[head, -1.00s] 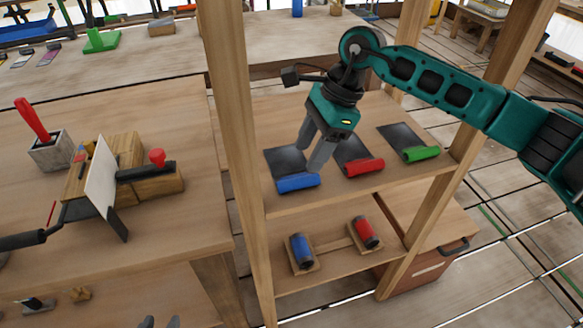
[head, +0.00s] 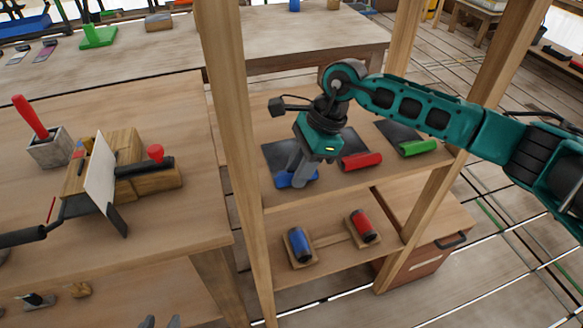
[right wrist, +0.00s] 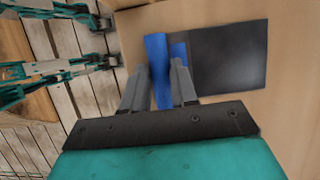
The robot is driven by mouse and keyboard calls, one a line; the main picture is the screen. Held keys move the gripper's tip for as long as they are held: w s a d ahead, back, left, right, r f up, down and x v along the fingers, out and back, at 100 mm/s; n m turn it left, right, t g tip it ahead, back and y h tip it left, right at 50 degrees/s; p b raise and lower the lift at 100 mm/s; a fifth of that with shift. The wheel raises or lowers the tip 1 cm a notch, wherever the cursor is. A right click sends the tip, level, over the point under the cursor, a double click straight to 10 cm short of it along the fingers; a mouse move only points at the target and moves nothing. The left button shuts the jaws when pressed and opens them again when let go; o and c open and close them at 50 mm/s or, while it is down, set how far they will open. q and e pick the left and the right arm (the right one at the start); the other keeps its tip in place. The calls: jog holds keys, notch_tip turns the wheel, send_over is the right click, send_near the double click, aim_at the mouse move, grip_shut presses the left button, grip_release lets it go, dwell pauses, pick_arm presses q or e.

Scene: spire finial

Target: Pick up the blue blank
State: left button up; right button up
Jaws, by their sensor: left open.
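The blue blank (head: 283,181) is a blue roll at the front of a dark mat, on the left of the upper shelf. My right gripper (head: 296,180) is down at it, and its fingers hide part of it. In the right wrist view the blue blank (right wrist: 160,72) lies between the two fingers (right wrist: 160,88), with a slim gap beside them; the fingers look open. Whether they touch it is hard to tell. My left gripper (head: 160,322) shows only its fingertips at the bottom edge, apart and empty.
A red roll (head: 361,161) and a green roll (head: 417,148) lie to the right on the same shelf. Blue (head: 299,245) and red (head: 363,226) cylinders sit in wooden cradles below. A wooden post (head: 238,150) stands left of the shelf.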

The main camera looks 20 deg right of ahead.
grip_shut()
jog(key=shift+r, duration=0.15)
